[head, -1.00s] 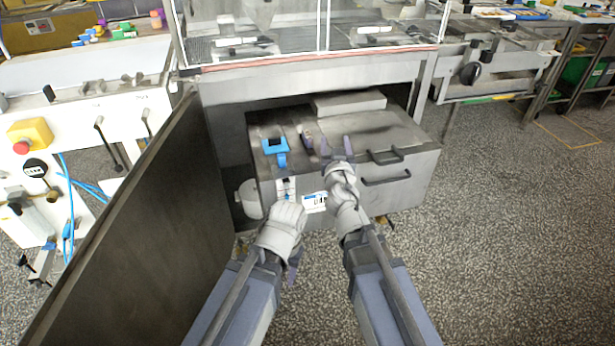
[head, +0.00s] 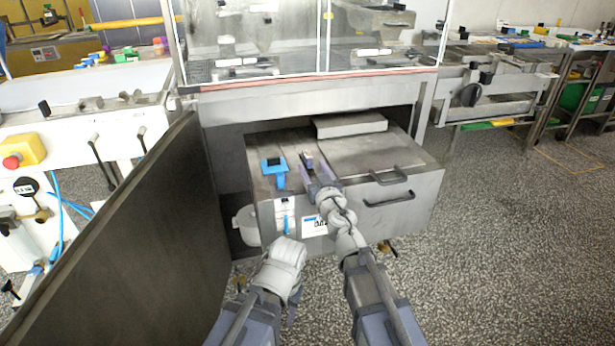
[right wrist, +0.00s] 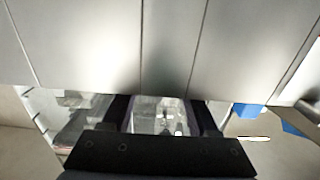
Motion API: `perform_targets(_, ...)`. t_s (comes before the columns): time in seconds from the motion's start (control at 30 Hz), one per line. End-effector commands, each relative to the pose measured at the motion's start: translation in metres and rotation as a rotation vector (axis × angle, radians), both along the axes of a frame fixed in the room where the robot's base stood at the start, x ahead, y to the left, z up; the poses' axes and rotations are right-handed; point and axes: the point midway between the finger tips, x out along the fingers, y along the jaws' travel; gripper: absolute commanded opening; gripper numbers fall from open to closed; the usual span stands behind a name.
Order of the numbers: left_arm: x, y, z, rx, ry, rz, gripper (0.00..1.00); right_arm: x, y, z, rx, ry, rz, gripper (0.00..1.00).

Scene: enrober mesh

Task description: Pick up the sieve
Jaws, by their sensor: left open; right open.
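I cannot make out a sieve for certain. A blue piece with a square head and a short handle (head: 273,167) lies on the left part of the metal cabinet top. A small dark, narrow item (head: 307,160) lies just right of it. My right gripper (head: 317,172) is open at the cabinet's front top edge, close to the dark item, which its fingers partly hide. In the right wrist view its two dark fingers (right wrist: 162,112) stand apart with nothing clearly between them. My left gripper (head: 292,310) is lower, in front of the cabinet; its fingers are mostly hidden behind the wrist.
The metal cabinet (head: 405,210) has bar handles on its top and front. A grey block (head: 350,124) lies at its back, under the machine frame (head: 310,100). A dark open door panel (head: 130,230) stands to the left. A white round container (head: 245,226) sits beside the cabinet. Floor at right is clear.

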Motion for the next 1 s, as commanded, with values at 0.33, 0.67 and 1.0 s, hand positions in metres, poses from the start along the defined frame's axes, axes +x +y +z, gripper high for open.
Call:
perform_targets(0.33, 0.0, 0.0, 0.002, -0.001, 0.0, 0.0, 0.5, 0.045, 0.011, 0.003, 0.001, -0.001, 0.0, 0.6)
perform_targets(0.67, 0.0, 0.0, 0.002, 0.0, 0.0, 0.0, 0.5, 0.049, 0.012, 0.003, 0.001, -0.002, -0.001, 0.56)
perform_targets(1.0, 0.0, 0.0, 0.002, 0.0, 0.0, 0.0, 0.5, 0.048, 0.012, 0.003, 0.001, -0.002, -0.001, 0.17)
